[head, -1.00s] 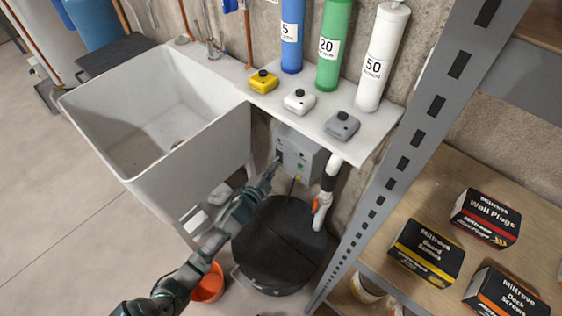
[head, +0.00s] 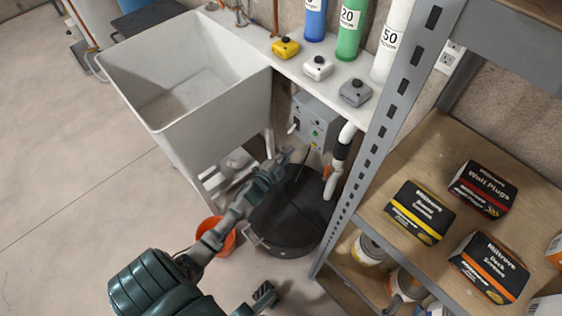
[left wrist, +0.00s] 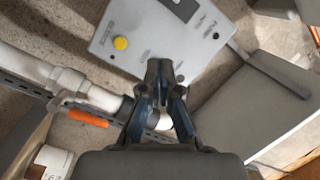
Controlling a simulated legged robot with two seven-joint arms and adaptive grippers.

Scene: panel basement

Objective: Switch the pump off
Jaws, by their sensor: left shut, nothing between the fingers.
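The grey pump control box (head: 318,112) hangs on the wall below the white shelf, with a small green spot on its front and a pale lever-like part (head: 293,127) at its left side. In the left wrist view the box (left wrist: 150,25) shows a round yellow button (left wrist: 120,43) and labels too small to read. My left gripper (head: 287,155) is shut and empty, just below and left of the box. In the left wrist view its closed fingertips (left wrist: 159,68) overlap the panel's lower edge; contact cannot be told. My right gripper (head: 263,296) shows partly at the bottom.
A black lidded basin (head: 290,215) stands under the box, beside a white pipe with an orange handle (head: 327,172). The white sink (head: 190,80) is on the left, an orange bucket (head: 217,236) below. A metal rack (head: 385,120) with boxes blocks the right.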

